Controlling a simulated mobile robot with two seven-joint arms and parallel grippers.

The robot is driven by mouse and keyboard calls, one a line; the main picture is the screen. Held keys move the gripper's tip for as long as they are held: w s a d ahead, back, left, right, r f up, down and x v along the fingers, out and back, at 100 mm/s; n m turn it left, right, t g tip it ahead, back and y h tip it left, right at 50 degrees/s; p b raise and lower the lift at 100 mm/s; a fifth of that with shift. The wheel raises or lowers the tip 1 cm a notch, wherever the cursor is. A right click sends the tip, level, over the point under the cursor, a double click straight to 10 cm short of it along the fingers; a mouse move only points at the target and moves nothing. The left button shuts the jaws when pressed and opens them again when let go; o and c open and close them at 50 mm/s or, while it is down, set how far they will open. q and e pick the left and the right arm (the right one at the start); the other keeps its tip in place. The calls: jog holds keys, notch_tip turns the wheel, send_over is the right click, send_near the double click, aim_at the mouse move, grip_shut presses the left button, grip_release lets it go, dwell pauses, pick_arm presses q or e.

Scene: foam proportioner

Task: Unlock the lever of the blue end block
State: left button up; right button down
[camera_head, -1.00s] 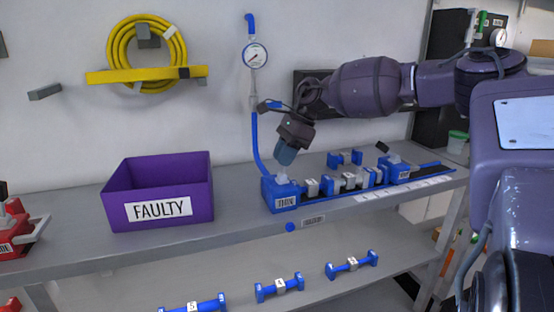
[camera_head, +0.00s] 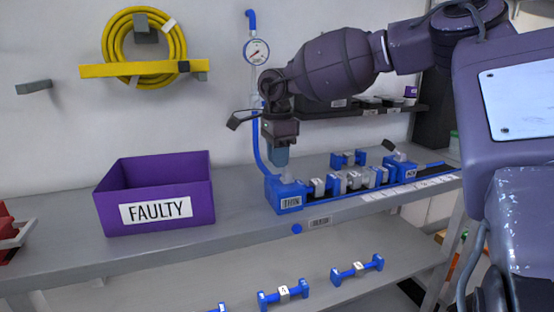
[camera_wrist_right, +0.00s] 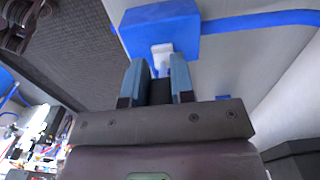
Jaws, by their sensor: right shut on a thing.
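The blue end block (camera_head: 287,196) with a white label stands at the left end of the row on the bench. A pale grey lever (camera_head: 287,178) sits on its top. My right gripper (camera_head: 277,161) points down just above this block, at the lever. In the right wrist view the blue block (camera_wrist_right: 160,28) lies beyond my two bluish fingers (camera_wrist_right: 163,72), and the pale lever (camera_wrist_right: 162,53) shows at their tips. The fingers are shut on the lever; their exact contact is partly hidden. My left gripper is not in view.
A second blue end block (camera_head: 401,168) stands at the row's right end, with several grey and blue pieces between. A blue pipe with a gauge (camera_head: 257,52) rises behind the left block. A purple FAULTY bin (camera_head: 160,225) stands to the left. Blue parts (camera_head: 284,294) lie on the lower shelf.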

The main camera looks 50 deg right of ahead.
jog(key=shift+a+f+h, duration=0.1)
jog(key=shift+f+h, duration=0.1)
jog(key=shift+h, duration=0.1)
dwell(0.4)
jog(key=c, duration=1)
grip_release()
jog(key=shift+o, duration=0.2)
jog(key=shift+r, duration=0.1)
jog(key=shift+r, duration=0.1)
notch_tip(320, 180, up, 11)
jog(key=shift+w+a+f+p, duration=0.2)
jog(key=shift+a+p, duration=0.1)
